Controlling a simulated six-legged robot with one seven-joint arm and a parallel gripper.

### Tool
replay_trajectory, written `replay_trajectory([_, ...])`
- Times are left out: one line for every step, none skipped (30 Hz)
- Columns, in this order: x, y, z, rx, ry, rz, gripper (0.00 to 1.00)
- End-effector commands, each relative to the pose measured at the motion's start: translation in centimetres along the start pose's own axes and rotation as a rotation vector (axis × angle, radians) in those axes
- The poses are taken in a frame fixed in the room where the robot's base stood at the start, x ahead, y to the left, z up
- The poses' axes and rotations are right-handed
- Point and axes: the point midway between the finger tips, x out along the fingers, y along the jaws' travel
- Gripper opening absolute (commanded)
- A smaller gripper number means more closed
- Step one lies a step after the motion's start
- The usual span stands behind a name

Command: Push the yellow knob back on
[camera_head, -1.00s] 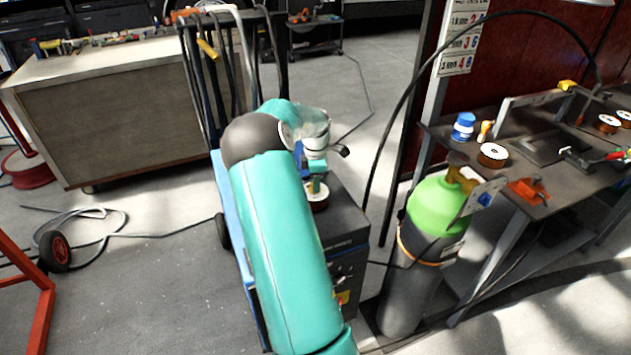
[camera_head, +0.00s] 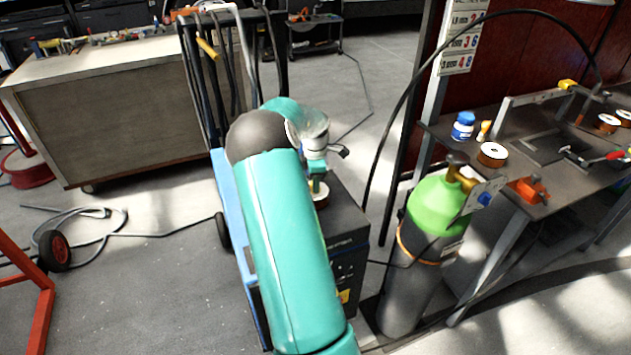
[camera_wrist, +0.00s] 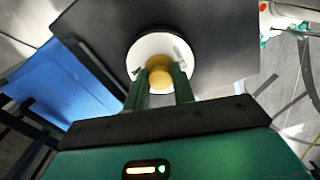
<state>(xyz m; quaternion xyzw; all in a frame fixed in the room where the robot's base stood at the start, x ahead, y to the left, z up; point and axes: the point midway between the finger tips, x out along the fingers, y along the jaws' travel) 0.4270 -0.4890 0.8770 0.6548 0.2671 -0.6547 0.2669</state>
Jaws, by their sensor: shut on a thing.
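The yellow knob (camera_wrist: 159,78) is between the two green fingers of my gripper (camera_wrist: 161,72) in the wrist view. The gripper is shut on it. Behind the knob is a round white disc (camera_wrist: 146,50), and the knob appears near the disc's middle. I cannot tell whether the knob touches the disc or is a little above it. In the head view my gripper (camera_head: 317,183) points down at the disc (camera_head: 321,196) on top of a dark box-shaped machine (camera_head: 346,222). The knob is hidden there.
The machine stands on a blue cart (camera_head: 232,195) with hanging hoses. A green-topped gas cylinder (camera_head: 437,205) stands to its right, beside a workbench (camera_head: 535,205) with spools and tools. A cabinet (camera_head: 120,120) is at the back left. The floor at left has a hose and wheel.

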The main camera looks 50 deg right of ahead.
Motion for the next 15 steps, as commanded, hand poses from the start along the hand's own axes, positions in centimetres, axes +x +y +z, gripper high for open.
replay_trajectory([-0.05, 0.04, 0.06, 0.001, 0.001, 0.002, 0.04])
replay_trajectory([-0.04, 0.04, 0.05, 0.001, 0.000, 0.002, 0.04])
replay_trajectory([-0.03, 0.03, 0.04, 0.001, 0.000, 0.001, 0.04])
replay_trajectory([-0.03, 0.03, 0.04, 0.001, 0.000, 0.001, 0.04])
replay_trajectory([-0.03, 0.03, 0.04, 0.001, 0.000, 0.001, 0.04])
replay_trajectory([-0.03, 0.03, 0.03, 0.001, 0.000, 0.001, 0.04])
replay_trajectory([-0.02, 0.03, 0.03, 0.001, 0.000, 0.001, 0.04])
replay_trajectory([-0.02, 0.03, 0.03, 0.001, 0.000, 0.001, 0.04])
replay_trajectory([-0.02, 0.02, 0.04, 0.001, 0.000, 0.001, 0.04])
replay_trajectory([-0.02, 0.02, 0.04, 0.001, 0.000, 0.001, 0.04])
replay_trajectory([-0.02, 0.02, 0.04, 0.001, 0.000, 0.001, 0.31])
replay_trajectory([-0.02, 0.02, 0.04, 0.001, 0.000, 0.001, 0.39])
replay_trajectory([-0.02, 0.02, 0.04, 0.001, 0.000, 0.001, 0.45])
replay_trajectory([-0.02, 0.02, 0.04, 0.001, 0.000, 0.001, 0.51])
replay_trajectory([-0.02, 0.02, 0.04, 0.001, 0.000, 0.001, 0.51])
